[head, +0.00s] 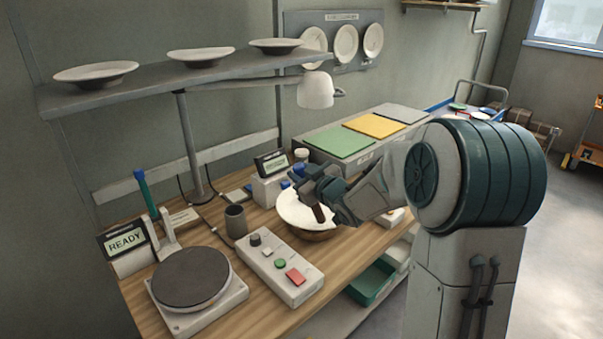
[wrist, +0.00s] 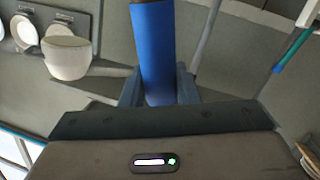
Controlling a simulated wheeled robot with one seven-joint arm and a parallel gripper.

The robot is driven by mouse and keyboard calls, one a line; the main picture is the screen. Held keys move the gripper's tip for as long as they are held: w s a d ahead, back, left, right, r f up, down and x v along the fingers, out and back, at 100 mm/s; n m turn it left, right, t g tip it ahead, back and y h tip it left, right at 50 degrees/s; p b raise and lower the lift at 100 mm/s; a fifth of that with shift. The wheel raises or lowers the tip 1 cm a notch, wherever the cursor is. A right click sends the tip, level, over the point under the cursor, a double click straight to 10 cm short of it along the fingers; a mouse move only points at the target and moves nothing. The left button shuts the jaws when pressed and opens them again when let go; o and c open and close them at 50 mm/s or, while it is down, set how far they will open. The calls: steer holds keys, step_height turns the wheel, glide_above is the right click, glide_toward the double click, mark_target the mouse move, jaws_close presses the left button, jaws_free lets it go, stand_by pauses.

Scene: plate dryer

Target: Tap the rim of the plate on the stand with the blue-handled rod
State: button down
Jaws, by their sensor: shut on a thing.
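My gripper (head: 320,188) is shut on the blue handle of a rod, which the wrist view shows upright between the two fingers (wrist: 158,88). The blue handle (wrist: 157,50) runs off the top of that view. In the head view, the gripper is over a white dish (head: 291,210) on a brown round base (head: 318,236). A short dark brown end (head: 318,214) points down from the gripper in front of the dish. I cannot tell whether it touches the rim. Part of the dish is hidden behind the gripper.
A control box (head: 285,268) with buttons and a grey cup (head: 235,221) stand left of the dish. A dark turntable (head: 191,278) is at the front left. A teal rod (head: 143,190) stands behind it. A shelf (head: 230,70) with plates and a lamp (head: 315,91) hang above.

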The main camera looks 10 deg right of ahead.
steer(key=shift+f+b, duration=0.65)
steer(key=shift+b, duration=0.1)
stand_by(1.7)
steer(key=shift+r+p, duration=2.5)
steer(key=shift+r, duration=1.1)
